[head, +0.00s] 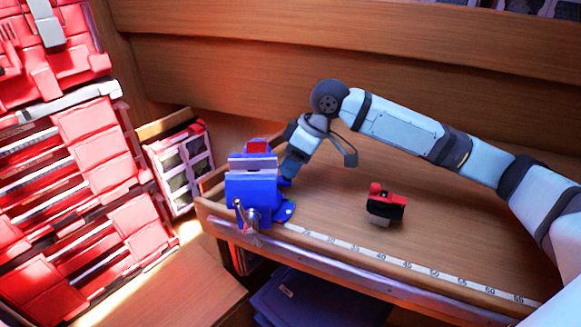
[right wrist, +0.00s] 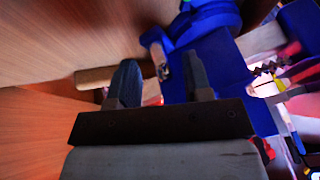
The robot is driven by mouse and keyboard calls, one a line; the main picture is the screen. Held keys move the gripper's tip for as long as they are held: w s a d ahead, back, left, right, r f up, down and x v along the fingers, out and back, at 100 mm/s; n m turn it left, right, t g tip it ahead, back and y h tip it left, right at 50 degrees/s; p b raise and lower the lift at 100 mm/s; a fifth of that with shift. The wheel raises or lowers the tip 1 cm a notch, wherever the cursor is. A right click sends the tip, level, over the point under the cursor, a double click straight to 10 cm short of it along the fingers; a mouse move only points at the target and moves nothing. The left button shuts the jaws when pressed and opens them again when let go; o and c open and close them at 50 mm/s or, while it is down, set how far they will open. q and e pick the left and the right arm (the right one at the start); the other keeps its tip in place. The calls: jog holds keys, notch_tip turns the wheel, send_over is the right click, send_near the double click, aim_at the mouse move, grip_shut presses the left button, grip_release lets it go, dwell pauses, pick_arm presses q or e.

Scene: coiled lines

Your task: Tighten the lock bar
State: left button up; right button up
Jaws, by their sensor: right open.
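A blue vise (head: 252,190) with grey jaws is mounted at the left end of the wooden bench; its blue body also fills the upper right of the right wrist view (right wrist: 225,60). A metal handle (head: 247,218) hangs at its front in the head view. My right gripper (head: 288,171) is close against the vise's right side, its fingertips partly hidden there. In the right wrist view the gripper (right wrist: 163,85) is open, and a short metal bar with a rounded end (right wrist: 160,60) shows between its fingers. I cannot tell whether they touch it. My left gripper is out of view.
A small red and black object (head: 386,204) lies on the bench right of the vise. A measuring strip (head: 408,264) runs along the bench's front edge. Red tool racks (head: 85,150) stand at the left. The bench's middle and right are mostly clear, under my right arm.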

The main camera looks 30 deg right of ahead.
jog(key=shift+x, duration=0.85)
grip_shut()
jog(key=m+p, duration=0.2)
jog(key=p, duration=0.2)
jog(key=m+t+p, duration=0.1)
jog(key=m+p, duration=0.1)
jog(key=p, duration=0.2)
jog(key=shift+s+a+r+h, duration=0.15)
jog(key=shift+s+r+h, duration=0.05)
jog(key=shift+r+h, duration=0.2)
jog(key=shift+f+m+t+p, duration=0.25)
jog(key=shift+m+t+p, duration=0.15)
jog(key=shift+p, duration=0.1)
jog(key=shift+f, duration=0.1)
